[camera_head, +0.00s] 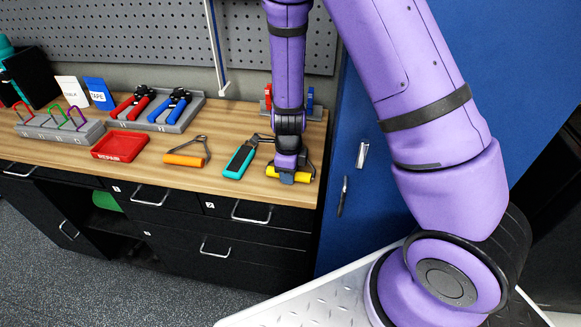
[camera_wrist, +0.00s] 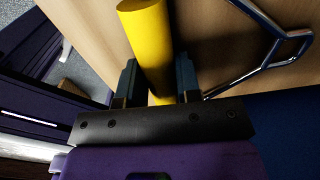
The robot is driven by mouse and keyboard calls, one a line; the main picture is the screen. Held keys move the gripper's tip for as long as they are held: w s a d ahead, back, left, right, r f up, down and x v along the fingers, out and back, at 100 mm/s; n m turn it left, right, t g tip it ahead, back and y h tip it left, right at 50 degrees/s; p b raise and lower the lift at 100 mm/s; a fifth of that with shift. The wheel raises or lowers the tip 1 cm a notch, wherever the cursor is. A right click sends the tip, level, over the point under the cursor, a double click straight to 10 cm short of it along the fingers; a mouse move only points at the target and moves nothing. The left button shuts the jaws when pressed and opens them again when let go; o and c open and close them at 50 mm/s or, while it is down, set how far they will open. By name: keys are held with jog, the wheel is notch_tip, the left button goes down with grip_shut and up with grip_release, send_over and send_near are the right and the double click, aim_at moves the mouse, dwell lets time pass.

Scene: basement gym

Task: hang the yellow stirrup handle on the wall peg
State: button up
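The yellow stirrup handle (camera_head: 302,177) lies at the front right of the wooden bench, with a yellow grip and a metal frame. My gripper (camera_head: 289,172) points down over the grip; my wrist hides part of it. In the wrist view, the yellow grip (camera_wrist: 147,35) runs between the two fingers of my gripper (camera_wrist: 157,85), which look pressed against both sides. The bent metal frame (camera_wrist: 272,62) extends to the right over the wood. The handle looks at or very near bench height. I cannot make out the wall peg.
A teal-handled tool (camera_head: 239,161) and an orange stirrup handle (camera_head: 184,160) lie left of my gripper. A red tray (camera_head: 119,146), a grey holder with pliers (camera_head: 185,121) and a rack of coloured hooks (camera_head: 60,130) stand further left. A blue cabinet (camera_head: 365,215) borders the bench on the right.

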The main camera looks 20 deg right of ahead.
jog(key=shift+r, duration=5)
